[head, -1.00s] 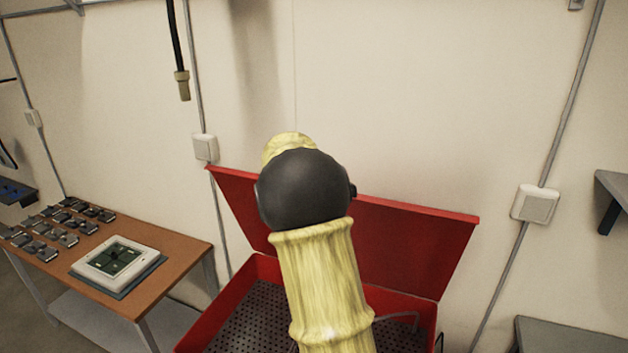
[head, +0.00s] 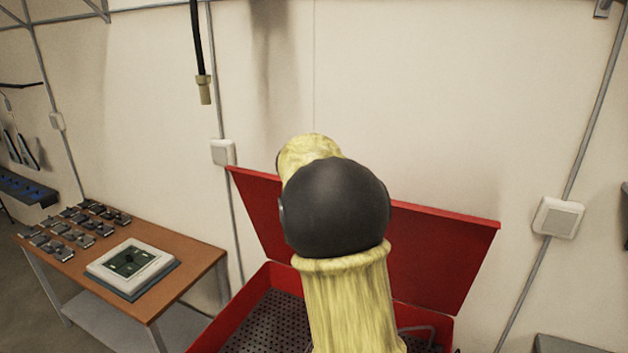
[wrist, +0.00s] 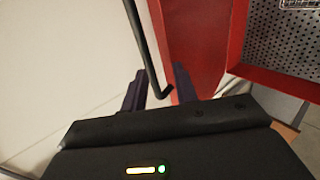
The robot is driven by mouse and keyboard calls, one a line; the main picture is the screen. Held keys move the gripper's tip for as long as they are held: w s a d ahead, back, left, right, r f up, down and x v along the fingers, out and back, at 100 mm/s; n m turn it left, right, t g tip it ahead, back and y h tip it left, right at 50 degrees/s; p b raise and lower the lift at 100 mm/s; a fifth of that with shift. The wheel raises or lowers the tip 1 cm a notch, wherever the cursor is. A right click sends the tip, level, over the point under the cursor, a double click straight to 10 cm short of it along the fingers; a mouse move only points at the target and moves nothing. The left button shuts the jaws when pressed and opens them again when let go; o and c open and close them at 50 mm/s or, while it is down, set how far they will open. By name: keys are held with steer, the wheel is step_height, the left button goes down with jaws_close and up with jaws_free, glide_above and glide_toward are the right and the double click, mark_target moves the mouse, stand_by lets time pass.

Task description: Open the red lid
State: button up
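The red lid (head: 440,255) stands raised, tilted back toward the wall, above a red box (head: 243,303) with a perforated dark inner surface. My arm covers the middle of the lid, and my gripper is hidden in the head view. In the wrist view, the red lid (wrist: 192,42) fills the centre right, with the box's perforated inside (wrist: 282,45) at upper right. My gripper (wrist: 159,88) is open, its two dark fingers apart. A dark bent bar, seemingly a handle (wrist: 146,50), reaches down between the fingers; I cannot tell whether they touch it.
A brown table (head: 185,262) at left carries a white-framed device (head: 130,268) and several small dark parts (head: 75,228). A black cable (head: 197,40) hangs near the wall above the lid's left side. The wall (head: 450,90) is close behind the lid.

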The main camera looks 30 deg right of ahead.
steer(key=b+v, duration=0.4)
steer(key=v, duration=0.8)
steer(key=shift+s, duration=0.2)
steer(key=shift+a+r, duration=0.1)
steer(key=shift+c, duration=0.2)
steer(key=c, duration=0.3)
steer(key=s+a+f+y, duration=0.1)
steer(key=f, duration=0.3)
steer(key=a+f+y+b, duration=0.1)
steer(key=a+f, duration=0.1)
steer(key=f, duration=0.2)
steer(key=s+a+f+g+y+b, duration=0.1)
steer(key=f, duration=0.4)
steer(key=shift+s+a+m, duration=0.2)
steer(key=shift+s+m, duration=0.15)
steer(key=shift+m, duration=0.05)
jaws_close()
steer(key=s+a+f+m+g+y+b, duration=0.1)
steer(key=s+a+f+m+y+b, duration=0.1)
steer(key=s+a+f, duration=0.3)
steer(key=s+a+f+m+g+y+b, duration=0.1)
steer(key=s+a+f, duration=0.5)
steer(key=s+f, duration=0.7)
step_height(320, 180, down, 7)
steer(key=m+g+y, duration=0.1)
steer(key=m+y, duration=0.1)
steer(key=m, duration=0.1)
steer(key=shift+s+m+y+b, duration=0.2)
steer(key=shift+m+y+b, duration=0.1)
steer(key=shift+m+b, duration=0.1)
